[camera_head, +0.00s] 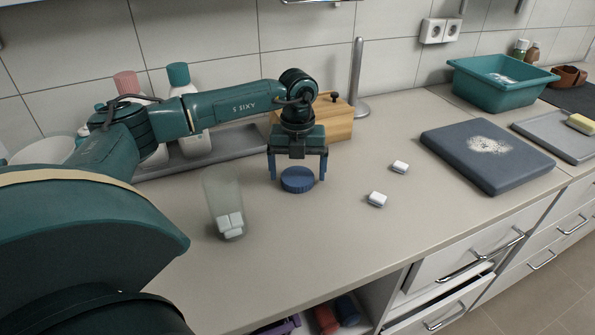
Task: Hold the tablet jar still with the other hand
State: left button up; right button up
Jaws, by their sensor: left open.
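The tablet jar (212,187) is a clear, open-topped container standing on the counter, left of centre, with a few white tablets (231,226) at its bottom. A round blue lid (298,181) lies on the counter to the right of the jar. My left gripper (299,174) points down with its fingers open on either side of the lid, apart from the jar. I cannot tell whether the fingers touch the lid. Two white tablets (400,166) and (377,199) lie loose on the counter to the right of the lid. My right gripper is not in view.
A wooden box (340,123) and a metal post (357,80) stand behind the gripper. A grey tray (240,142) with bottles is at the back left. A dark blue pad (455,150) and a teal basin (500,85) are on the right. The front counter is clear.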

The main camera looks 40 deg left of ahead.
aim_at(298, 176)
pick_arm(q)
notch_tip(298, 176, up, 11)
jog(key=shift+r+b, duration=0.2)
jog(key=shift+b, duration=0.1)
